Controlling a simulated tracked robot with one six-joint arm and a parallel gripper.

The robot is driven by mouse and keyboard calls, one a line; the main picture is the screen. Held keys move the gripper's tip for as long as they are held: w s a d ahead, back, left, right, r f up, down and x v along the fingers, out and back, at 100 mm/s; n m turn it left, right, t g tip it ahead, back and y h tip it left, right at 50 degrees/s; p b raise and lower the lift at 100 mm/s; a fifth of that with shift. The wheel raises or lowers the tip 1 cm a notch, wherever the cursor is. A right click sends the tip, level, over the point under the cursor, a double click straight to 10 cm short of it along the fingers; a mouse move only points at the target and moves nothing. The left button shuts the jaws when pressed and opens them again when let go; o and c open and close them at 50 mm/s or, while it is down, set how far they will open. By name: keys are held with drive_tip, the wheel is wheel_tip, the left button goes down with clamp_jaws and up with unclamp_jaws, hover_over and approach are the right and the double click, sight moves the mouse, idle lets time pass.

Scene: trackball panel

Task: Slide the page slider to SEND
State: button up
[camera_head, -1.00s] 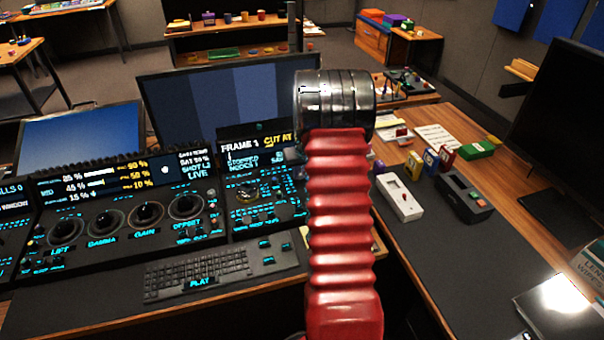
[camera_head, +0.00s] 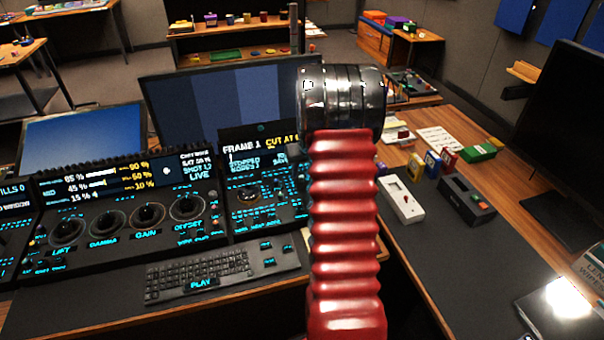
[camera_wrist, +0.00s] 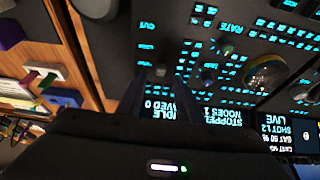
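The control panel with the lit FRAME 1 screen (camera_head: 262,143) stands left of my arm. I cannot pick out the page slider or a SEND label in either view. In the wrist view the panel (camera_wrist: 235,88) appears upside down, with cyan labels, a trackball (camera_wrist: 265,73) and small knobs. My gripper (camera_wrist: 157,90) shows there as two dark fingers spread apart over the panel, with nothing seen between them. I cannot tell whether they touch the panel. In the head view my red arm and metal cuff hide the gripper and the panel's right side.
Left are a panel with several large dials (camera_head: 145,216) and a keyboard (camera_head: 200,277). On the right desk are a white box (camera_head: 402,203), a black box (camera_head: 467,200) and a monitor (camera_head: 560,140). The dark mat (camera_head: 455,270) has free room in front of the boxes.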

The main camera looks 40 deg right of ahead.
drive_tip(key=v, duration=1)
drive_tip(key=shift+s+r, duration=0.15)
drive_tip(key=shift+r, duration=0.15)
